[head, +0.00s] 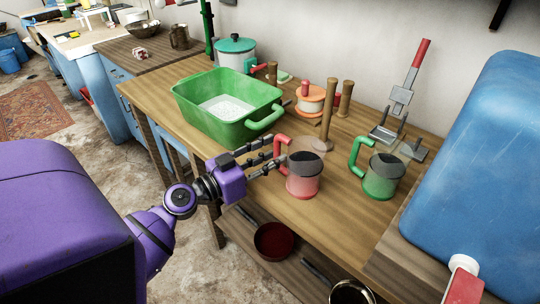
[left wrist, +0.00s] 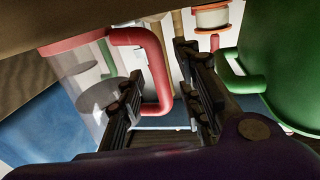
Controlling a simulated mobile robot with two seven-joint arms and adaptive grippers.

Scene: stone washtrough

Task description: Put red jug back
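The red jug (head: 304,183) stands upright on the wooden table in the head view, its red handle (head: 281,146) on its left side. My left gripper (head: 270,160) is at the handle side of the jug with its fingers apart. In the left wrist view the jug's clear body (left wrist: 84,85) is at left and its red handle (left wrist: 158,90) shows between the two open fingers. I cannot tell whether either finger touches it. My right gripper is not in view.
A green jug (head: 382,178) stands right of the red jug. A green basin (head: 215,93) is behind left, and wooden posts (head: 327,115) stand behind. A metal press with a red handle (head: 404,88) is at the back right. A large blue container (head: 483,165) stands at right.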

